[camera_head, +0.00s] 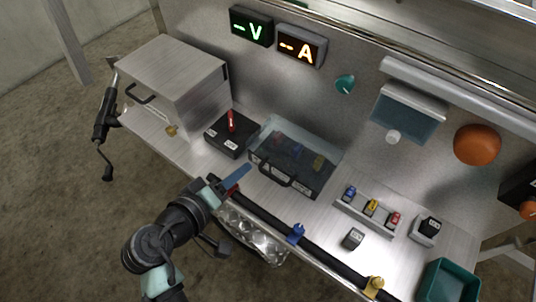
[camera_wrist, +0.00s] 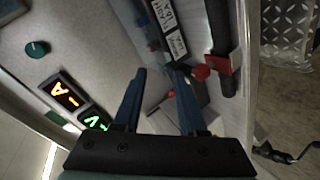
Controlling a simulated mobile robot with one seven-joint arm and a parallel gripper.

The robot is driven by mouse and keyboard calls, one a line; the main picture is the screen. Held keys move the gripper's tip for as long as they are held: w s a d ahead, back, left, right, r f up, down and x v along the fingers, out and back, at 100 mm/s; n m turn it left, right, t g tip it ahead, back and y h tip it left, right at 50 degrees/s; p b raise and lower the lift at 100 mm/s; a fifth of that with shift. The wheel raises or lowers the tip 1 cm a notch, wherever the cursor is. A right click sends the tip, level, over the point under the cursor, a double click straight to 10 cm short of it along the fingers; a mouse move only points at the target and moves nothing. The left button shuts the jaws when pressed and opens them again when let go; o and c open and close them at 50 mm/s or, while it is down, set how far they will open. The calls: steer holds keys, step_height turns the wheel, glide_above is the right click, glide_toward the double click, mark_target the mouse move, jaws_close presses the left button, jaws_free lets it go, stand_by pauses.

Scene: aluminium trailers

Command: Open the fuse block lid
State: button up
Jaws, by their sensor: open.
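The fuse block (camera_head: 318,186) is a clear-lidded box on the bench, with blue and yellow parts visible inside. Its transparent lid (camera_head: 325,153) looks shut and has a black handle (camera_head: 275,174) on the front side. My gripper (camera_head: 243,174) is just left of the fuse block's front left corner, apart from the handle. In the wrist view my gripper (camera_wrist: 160,74) has its two blue fingers spread, with nothing held between them. A black labelled front part of the block (camera_wrist: 168,28) shows beyond the fingertips. The handle is not clear there.
A black bar (camera_head: 265,215) runs along the bench's front edge, with a red clamp (camera_wrist: 222,64) close to my fingers, plus blue (camera_head: 296,233) and yellow (camera_head: 375,284) clamps. A black box with a red lever (camera_head: 229,137) stands left of the block. A fuse rack (camera_head: 365,212) stands right.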

steer(key=s+f+n+t+h+p, duration=0.1)
steer(key=s+f+n+h+p, duration=0.15)
steer(key=s+n, duration=0.45)
steer(key=m, duration=0.2)
glide_toward(290, 156)
steer(key=shift+t+h, duration=0.25)
steer(key=shift+t, duration=0.05)
steer(key=f, duration=0.1)
steer(key=w+f, duration=0.1)
steer(key=f, duration=0.1)
steer(key=shift+w+d+f+b, duration=0.3)
steer(key=shift+w+d+f, duration=0.1)
jaws_close()
stand_by(0.5)
